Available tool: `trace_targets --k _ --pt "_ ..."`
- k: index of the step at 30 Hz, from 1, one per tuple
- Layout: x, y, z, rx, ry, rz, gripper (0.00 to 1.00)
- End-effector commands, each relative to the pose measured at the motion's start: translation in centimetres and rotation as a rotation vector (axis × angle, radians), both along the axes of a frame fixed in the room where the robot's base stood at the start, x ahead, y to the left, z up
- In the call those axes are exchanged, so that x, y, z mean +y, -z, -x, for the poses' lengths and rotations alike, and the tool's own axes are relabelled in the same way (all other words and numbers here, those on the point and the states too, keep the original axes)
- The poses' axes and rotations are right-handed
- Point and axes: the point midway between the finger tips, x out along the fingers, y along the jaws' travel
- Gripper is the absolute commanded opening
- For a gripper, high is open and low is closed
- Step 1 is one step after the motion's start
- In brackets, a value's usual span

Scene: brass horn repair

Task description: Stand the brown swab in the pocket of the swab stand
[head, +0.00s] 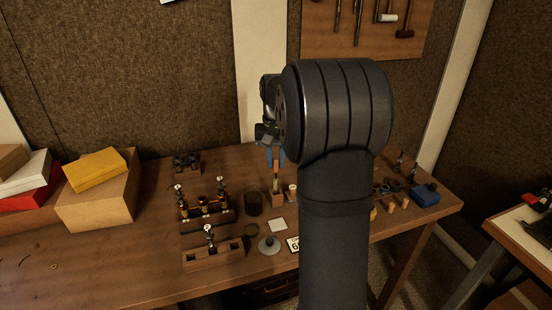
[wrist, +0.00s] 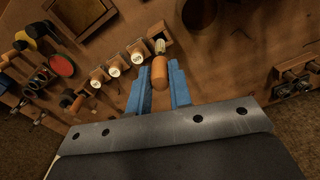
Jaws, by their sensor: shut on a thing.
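My gripper (head: 275,156) is shut on the brown swab (head: 276,168), seen from the head above the middle of the bench. In the wrist view, the blue fingers (wrist: 160,88) clasp the sides of the swab's rounded orange-brown handle (wrist: 160,72). The swab points down, with its pale end lowest. A small wooden block, which looks like the swab stand (head: 278,200), is directly below in line with it; it also shows in the wrist view (wrist: 150,38). The pale end overlaps the block in both views. I cannot tell whether it is inside the pocket or just above it.
A dark round can (head: 253,204) stands close left of the stand, and a white-topped cylinder (head: 292,190) close right. Racks with valve parts (head: 207,215) stand further left. A blue block (head: 425,194) is at the right end.

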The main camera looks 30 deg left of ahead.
Motion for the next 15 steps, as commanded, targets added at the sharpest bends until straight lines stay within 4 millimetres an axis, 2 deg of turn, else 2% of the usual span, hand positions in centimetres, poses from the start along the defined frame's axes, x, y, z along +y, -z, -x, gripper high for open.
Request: trace_targets --k 15 --pt "0.0 1.3 0.0 0.0 0.0 0.0 0.0"
